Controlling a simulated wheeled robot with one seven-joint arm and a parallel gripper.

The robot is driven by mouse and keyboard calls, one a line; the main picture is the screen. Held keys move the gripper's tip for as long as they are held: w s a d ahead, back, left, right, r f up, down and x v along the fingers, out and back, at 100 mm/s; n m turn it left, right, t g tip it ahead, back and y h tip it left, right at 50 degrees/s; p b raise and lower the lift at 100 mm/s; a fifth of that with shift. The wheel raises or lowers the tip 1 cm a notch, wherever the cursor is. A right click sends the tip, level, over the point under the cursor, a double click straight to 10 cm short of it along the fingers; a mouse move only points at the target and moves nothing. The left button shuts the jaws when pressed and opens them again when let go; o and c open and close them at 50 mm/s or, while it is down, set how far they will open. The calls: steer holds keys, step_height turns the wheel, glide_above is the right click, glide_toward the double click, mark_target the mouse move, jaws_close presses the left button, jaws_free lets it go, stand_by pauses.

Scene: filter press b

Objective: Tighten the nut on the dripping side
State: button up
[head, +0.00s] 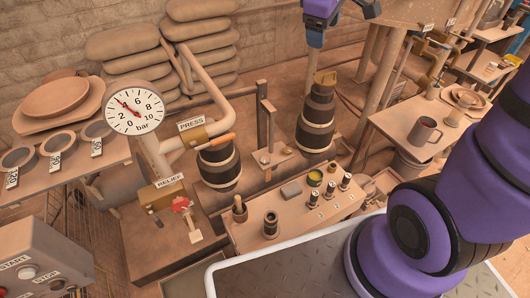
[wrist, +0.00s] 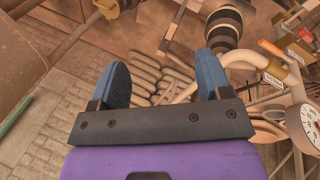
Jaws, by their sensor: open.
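A second black-banded cylinder (head: 219,166) stands to the left, beside an orange-handled lever (head: 222,141) and the PRESS label (head: 191,124). I cannot make out a nut with certainty, nor any drip, so I cannot tell which side drips. One banded cylinder also shows at the top of the wrist view (wrist: 226,22).
A pressure gauge (head: 134,111) and a red RELIEF knob (head: 181,203) stand at left. A low bench (head: 250,238) in front holds small pots and several labelled cylinders. Stacked sacks (head: 205,62) lie at the wall. A side table at right holds a mug (head: 425,130).

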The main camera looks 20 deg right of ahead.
steer(key=w+f+n, duration=0.4)
steer(key=w+f, duration=0.5)
steer(key=f, duration=0.1)
steer(key=n+g+y, duration=0.3)
steer(key=n, duration=0.7)
glide_above(265, 159)
step_height(265, 159, down, 40)
step_height(265, 159, down, 11)
steer(key=shift+s+r, duration=0.1)
steer(key=shift+s, duration=0.05)
steer(key=c, duration=0.9)
